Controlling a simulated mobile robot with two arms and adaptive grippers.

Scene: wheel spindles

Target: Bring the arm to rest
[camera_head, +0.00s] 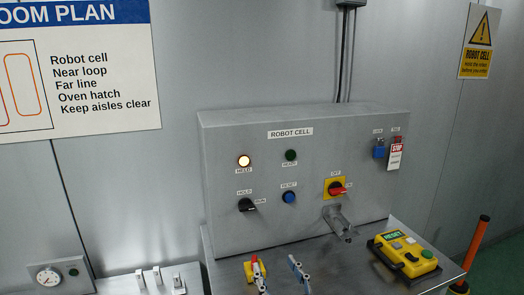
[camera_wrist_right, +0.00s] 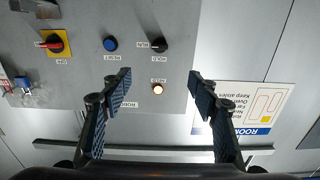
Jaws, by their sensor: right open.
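My right gripper (camera_head: 278,272) shows at the bottom edge of the head view, in front of the sloping shelf of the robot cell panel (camera_head: 240,220). Its two fingers are spread, with nothing between them. In the right wrist view the gripper (camera_wrist_right: 160,78) is open and empty. The fingers look clear of the panel. The rest of my right arm is out of the head view. My left gripper is in neither view.
The panel carries a black hold/run switch (camera_head: 246,205), a blue reset button (camera_head: 289,197) and a red-and-yellow off switch (camera_head: 336,188). A yellow pendant (camera_head: 406,254) lies on the shelf's right. A grey fitting (camera_head: 338,222) sticks out. An orange-topped post (camera_head: 476,243) stands right.

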